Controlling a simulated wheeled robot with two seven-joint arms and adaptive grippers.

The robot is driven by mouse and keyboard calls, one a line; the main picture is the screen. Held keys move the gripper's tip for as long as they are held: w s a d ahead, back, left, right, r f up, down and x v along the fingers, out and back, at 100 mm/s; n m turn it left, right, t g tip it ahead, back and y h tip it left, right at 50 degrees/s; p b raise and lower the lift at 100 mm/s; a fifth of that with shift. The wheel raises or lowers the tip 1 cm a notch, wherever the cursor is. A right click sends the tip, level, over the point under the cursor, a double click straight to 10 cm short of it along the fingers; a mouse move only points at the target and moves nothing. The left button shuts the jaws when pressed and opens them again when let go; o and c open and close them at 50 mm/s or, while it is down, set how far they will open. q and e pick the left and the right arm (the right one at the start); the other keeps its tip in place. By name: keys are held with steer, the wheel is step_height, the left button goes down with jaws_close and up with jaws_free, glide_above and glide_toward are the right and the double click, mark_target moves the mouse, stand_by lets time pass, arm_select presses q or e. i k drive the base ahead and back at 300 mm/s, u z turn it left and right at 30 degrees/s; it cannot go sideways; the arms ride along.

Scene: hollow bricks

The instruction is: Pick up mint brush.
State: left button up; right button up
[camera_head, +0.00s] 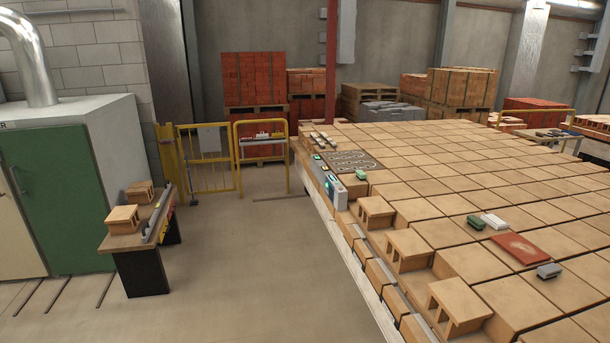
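No brush clearly shows as mint. A small light green block-like thing (361,176) lies by the near right corner of the dark patterned panel on the brick surface; it is too small to tell whether it is a brush. A darker green brush-like block (475,222) lies further right and nearer, beside a white one (494,221). Neither of my grippers is in view.
A red-brown plate (520,249) and a grey block (549,271) lie on the large brick surface (460,180). Hollow bricks (458,304) jut along its left edge. A bench with bricks (124,243) stands left. The floor (240,260) between is clear.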

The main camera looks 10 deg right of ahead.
mark_target(361, 175)
steer(key=u, duration=0.1)
steer(key=i, duration=8.65)
steer(key=z, duration=4.35)
steer(key=i, duration=0.4)
steer(key=z, duration=0.25)
